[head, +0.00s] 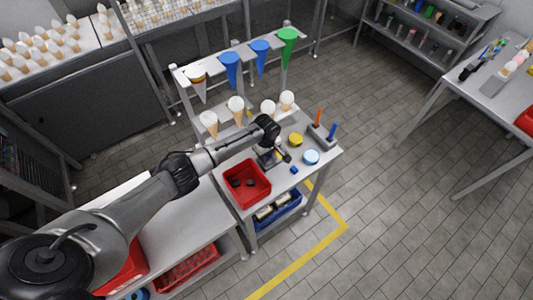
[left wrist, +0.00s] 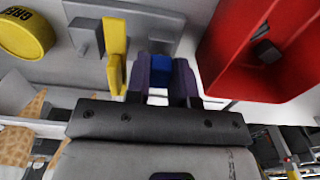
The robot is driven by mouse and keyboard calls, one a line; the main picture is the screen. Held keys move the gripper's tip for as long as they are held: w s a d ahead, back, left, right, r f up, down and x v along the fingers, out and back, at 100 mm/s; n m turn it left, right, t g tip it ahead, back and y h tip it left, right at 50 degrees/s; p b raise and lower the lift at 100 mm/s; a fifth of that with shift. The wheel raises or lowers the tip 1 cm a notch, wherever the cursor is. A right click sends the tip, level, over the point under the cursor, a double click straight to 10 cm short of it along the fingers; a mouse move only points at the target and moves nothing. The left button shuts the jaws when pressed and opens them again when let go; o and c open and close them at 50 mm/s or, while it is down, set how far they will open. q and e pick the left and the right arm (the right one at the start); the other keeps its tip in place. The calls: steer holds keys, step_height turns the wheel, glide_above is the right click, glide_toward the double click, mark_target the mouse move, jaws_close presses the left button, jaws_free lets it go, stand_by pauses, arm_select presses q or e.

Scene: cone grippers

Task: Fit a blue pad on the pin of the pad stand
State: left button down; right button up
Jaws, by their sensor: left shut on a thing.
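My left gripper (head: 286,157) reaches down over the small table. In the left wrist view its two dark purple fingers (left wrist: 161,80) are shut on a blue pad (left wrist: 160,72). A grey stand (head: 267,160), seemingly the pad stand, is just left of the gripper in the head view. In the left wrist view its grey block (left wrist: 86,35) and a yellow upright piece (left wrist: 115,48) are left of the fingers. I cannot make out its pin. A small blue piece (head: 293,169) shows just below right of the gripper in the head view. My right gripper is not in view.
A red tray (head: 246,201) with dark pieces is left of the gripper. A yellow round tin (head: 295,139), a blue-white round thing (head: 311,157) and a grey holder (head: 321,140) with orange and blue sticks are to the right. Cones stand in a rack behind.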

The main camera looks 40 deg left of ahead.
arm_select(q)
steer(key=shift+f, duration=0.4)
steer(key=shift+f+b, duration=0.35)
steer(key=shift+b, duration=0.05)
stand_by(0.6)
steer(key=c, duration=1.1)
jaws_free()
steer(key=shift+o, duration=1)
steer(key=shift+s, duration=0.1)
steer(key=shift+c, duration=0.3)
steer(key=shift+o, duration=0.8)
steer(key=shift+r, duration=0.15)
